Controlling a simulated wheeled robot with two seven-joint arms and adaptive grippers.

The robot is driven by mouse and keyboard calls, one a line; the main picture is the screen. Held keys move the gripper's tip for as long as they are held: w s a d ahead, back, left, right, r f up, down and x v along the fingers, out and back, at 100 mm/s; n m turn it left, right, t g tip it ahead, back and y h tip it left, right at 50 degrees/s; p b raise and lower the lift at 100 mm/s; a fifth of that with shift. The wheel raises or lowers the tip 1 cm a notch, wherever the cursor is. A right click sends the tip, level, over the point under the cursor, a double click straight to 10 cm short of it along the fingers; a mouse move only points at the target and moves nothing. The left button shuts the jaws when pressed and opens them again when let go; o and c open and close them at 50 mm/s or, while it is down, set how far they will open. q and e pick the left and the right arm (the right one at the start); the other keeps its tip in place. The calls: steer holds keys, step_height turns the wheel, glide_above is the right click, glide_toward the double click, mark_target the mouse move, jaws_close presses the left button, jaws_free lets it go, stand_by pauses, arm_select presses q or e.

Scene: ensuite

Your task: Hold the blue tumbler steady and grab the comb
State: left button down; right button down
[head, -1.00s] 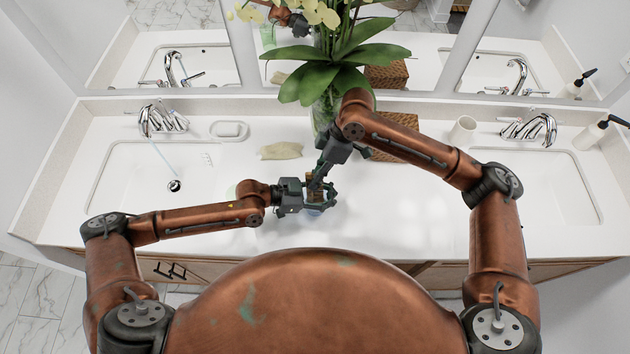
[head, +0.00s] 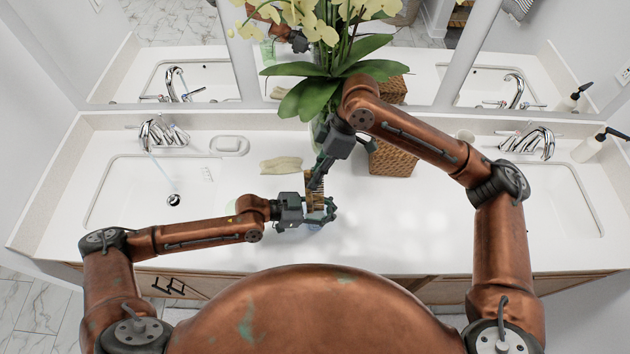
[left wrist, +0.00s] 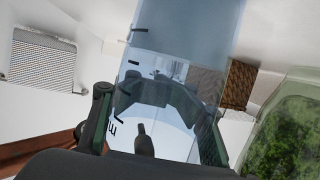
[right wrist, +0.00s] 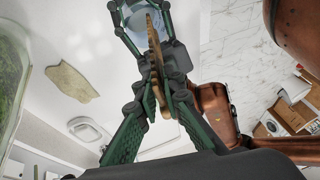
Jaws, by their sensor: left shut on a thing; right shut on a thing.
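My left gripper (head: 322,216) is shut around the blue tumbler, which stands clear and bluish between its fingers in the left wrist view (left wrist: 190,50). The tumbler shows partly behind the fingers in the right wrist view (right wrist: 131,14). My right gripper (head: 316,184) is above it, shut on the brown wooden comb (head: 316,202). In the right wrist view the comb (right wrist: 154,42) is seen nearly edge-on, running from the right fingertips towards the tumbler's mouth. I cannot tell whether its lower end is still inside the tumbler.
A vase of pale orchids (head: 318,95) and a woven basket (head: 393,157) stand behind the grippers. A folded beige cloth (head: 281,165) and a soap dish (head: 229,145) lie back left. Sinks flank the counter; its right middle is clear.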

mark_target(323, 210)
stand_by(0.6)
arm_select(q)
steer(key=c, duration=1)
jaws_free()
steer(key=shift+c, duration=0.2)
steer(key=shift+a, duration=0.1)
steer(key=v, duration=0.3)
steer(key=shift+s+a+r, duration=0.15)
steer(key=shift+s+a, duration=0.05)
steer(key=shift+a, duration=0.05)
steer(key=v, duration=0.8)
